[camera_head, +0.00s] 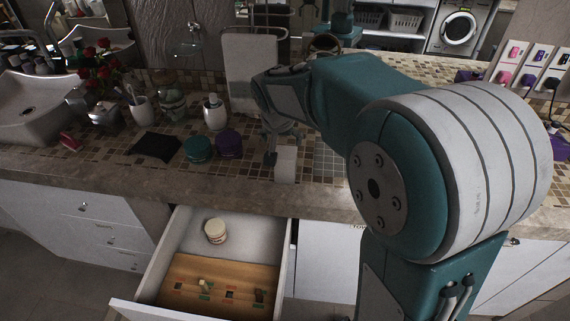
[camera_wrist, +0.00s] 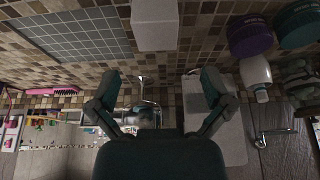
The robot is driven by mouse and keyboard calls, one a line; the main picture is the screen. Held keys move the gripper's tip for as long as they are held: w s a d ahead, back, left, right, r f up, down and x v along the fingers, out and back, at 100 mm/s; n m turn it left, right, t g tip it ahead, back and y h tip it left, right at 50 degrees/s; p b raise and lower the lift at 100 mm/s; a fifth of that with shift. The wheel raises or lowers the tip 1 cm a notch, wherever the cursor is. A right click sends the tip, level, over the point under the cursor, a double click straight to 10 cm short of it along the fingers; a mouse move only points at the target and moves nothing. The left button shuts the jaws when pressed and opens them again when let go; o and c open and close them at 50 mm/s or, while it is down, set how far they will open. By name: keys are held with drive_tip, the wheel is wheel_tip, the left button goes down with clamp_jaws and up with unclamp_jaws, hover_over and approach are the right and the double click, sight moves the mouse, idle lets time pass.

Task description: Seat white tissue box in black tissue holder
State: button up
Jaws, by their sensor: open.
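A white upright box (camera_head: 286,163), which looks like the white tissue box, stands on the tiled counter behind the open drawer. In the wrist view the white box (camera_wrist: 155,28) is at the top centre, beyond my fingertips. My gripper (camera_wrist: 160,78) is open, with its fingers spread wide and nothing between them. In the head view my gripper (camera_head: 283,145) is right by the box; I cannot tell there whether a finger touches it. A flat black piece (camera_head: 157,146) lies farther left on the counter. I cannot tell whether it is the black tissue holder.
Teal (camera_head: 198,148) and purple (camera_head: 229,143) jars and a white bottle (camera_head: 214,112) stand left of the box. A grey tiled patch (camera_wrist: 75,38) lies beside it. The open drawer (camera_head: 184,241) juts out below, holding a cream jar (camera_head: 215,231).

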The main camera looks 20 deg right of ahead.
sight(286, 153)
drive_tip(key=x, duration=0.9)
drive_tip(key=shift+w+d+f, duration=0.25)
drive_tip(key=shift+w+d, duration=0.1)
drive_tip(key=shift+c, duration=0.3)
drive_tip(key=c, duration=1)
